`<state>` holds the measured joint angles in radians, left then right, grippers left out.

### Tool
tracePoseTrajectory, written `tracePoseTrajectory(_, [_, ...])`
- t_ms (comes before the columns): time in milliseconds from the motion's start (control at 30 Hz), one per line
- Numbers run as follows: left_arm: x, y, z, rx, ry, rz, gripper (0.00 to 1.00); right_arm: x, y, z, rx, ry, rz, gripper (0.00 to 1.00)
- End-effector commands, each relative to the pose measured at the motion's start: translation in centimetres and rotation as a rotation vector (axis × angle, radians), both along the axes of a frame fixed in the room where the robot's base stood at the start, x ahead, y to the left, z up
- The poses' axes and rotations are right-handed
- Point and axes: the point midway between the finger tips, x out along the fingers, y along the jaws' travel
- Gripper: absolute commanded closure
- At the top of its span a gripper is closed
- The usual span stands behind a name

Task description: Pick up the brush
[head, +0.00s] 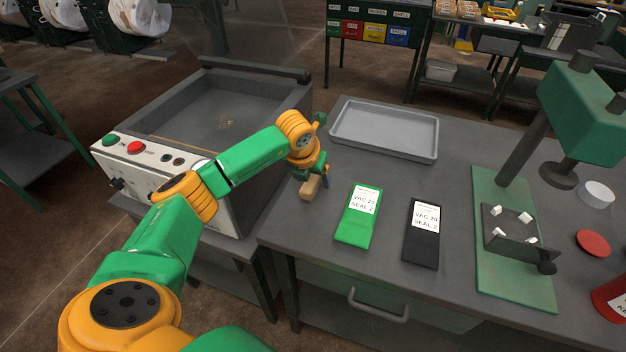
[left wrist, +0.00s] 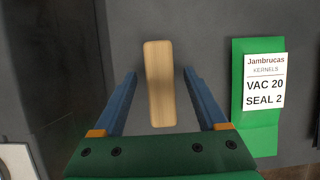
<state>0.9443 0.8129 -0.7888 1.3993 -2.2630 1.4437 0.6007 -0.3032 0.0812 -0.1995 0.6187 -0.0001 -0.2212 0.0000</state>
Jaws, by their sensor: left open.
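The brush shows as a light wooden block (head: 311,187) on the grey table near its left edge. In the left wrist view the wooden block (left wrist: 159,84) lies lengthwise between the two blue fingers; no bristles show. My left gripper (head: 316,176) is open over the block, with a visible gap on each side of it in the left wrist view (left wrist: 160,92). I cannot tell how high the fingertips are above the table. My right gripper is not in view.
A green pouch (head: 356,216) and a black pouch (head: 422,231) lie right of the block. A grey tray (head: 385,152) is behind them. A vacuum machine (head: 158,148) with a control panel stands to the left. A green press (head: 510,240) stands at right.

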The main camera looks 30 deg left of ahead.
Motion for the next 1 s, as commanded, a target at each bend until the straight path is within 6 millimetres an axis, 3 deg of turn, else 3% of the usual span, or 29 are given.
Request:
tracePoseTrajectory(800, [-0.02, -0.04, -0.48, -0.001, 0.000, 0.000, 0.25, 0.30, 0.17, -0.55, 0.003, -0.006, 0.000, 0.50])
tracePoseTrajectory(867, [-0.02, -0.04, -0.48, -0.001, 0.001, 0.000, 0.36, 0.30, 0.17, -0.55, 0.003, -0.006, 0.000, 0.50])
tracePoseTrajectory(1000, [-0.02, -0.04, -0.48, -0.001, 0.001, -0.001, 0.74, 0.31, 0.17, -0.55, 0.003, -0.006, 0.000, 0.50])
